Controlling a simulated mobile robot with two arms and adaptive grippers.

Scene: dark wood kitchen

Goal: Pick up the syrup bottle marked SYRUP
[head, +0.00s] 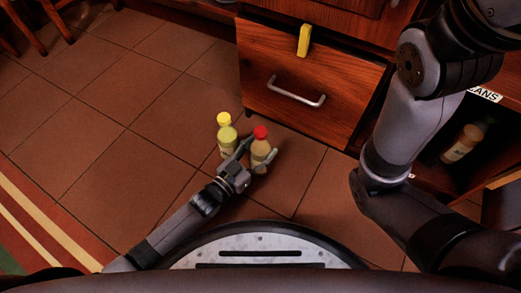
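Two bottles stand upright on the tiled floor in front of the drawer. One has a yellow cap and a pale yellow-green body (227,138). The other has a red cap and a tan body (261,148), a little to the right and nearer me. Their label writing is too small to read, so I cannot tell which says SYRUP. My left gripper (257,151) is open, its fingers spread at the red-capped bottle, one towards the gap between the bottles and one at its right side. Contact is unclear. My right arm shows at the right, but its gripper is out of view.
A wooden drawer front (303,95) with a metal handle stands behind the bottles, a yellow object (304,40) at its top. An open compartment at right holds another bottle (463,143). Chair legs (55,22) are at upper left, a striped rug (38,222) at lower left. Floor left is clear.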

